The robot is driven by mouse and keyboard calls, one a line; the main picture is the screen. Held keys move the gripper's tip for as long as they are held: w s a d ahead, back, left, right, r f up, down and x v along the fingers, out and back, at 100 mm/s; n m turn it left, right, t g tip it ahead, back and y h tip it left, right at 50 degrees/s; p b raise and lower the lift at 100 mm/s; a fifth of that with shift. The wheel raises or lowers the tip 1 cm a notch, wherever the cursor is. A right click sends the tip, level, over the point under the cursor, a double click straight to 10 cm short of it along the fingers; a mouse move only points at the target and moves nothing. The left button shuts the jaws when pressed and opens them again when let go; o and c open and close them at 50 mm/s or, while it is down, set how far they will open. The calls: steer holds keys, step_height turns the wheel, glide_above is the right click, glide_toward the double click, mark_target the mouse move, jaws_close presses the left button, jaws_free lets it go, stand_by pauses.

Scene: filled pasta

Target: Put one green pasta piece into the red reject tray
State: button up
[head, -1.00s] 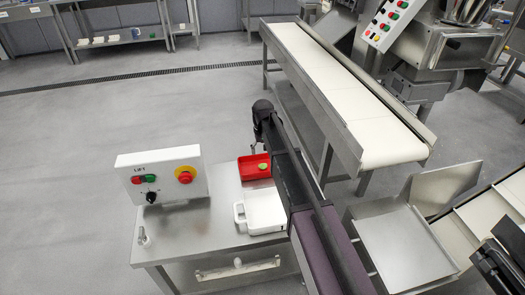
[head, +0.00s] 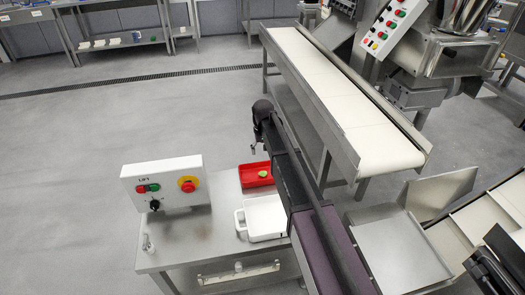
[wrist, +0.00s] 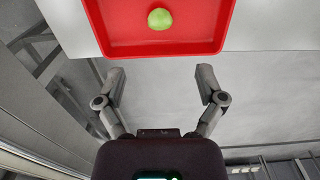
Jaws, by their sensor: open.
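A green pasta piece (wrist: 160,19) lies inside the red reject tray (wrist: 160,48), resting on its floor in the wrist view. In the head view the red tray (head: 246,178) sits on a steel table, with the green piece (head: 262,174) in it. My gripper (wrist: 160,85) is open and empty, its two fingers spread apart below the tray in the wrist view. In the head view my gripper (head: 253,148) is at the end of my arm, beyond the tray's far edge. It is apart from the tray and the piece.
A white handled container (head: 265,218) stands beside the red tray on the steel table (head: 200,235). A control box (head: 163,186) with a red button stands to the left. A conveyor (head: 335,100) runs behind to the right. Open floor (head: 120,110) lies beyond the table.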

stand_by(0.3)
steer(key=s+d+m, duration=0.3)
steer(key=s+d, duration=1.9)
steer(key=s, duration=0.3)
steer(key=shift+s+d, duration=0.35)
steer(key=shift+d, duration=0.05)
steer(key=shift+c, duration=0.2)
steer(key=c, duration=0.4)
steer(key=shift+s, duration=0.15)
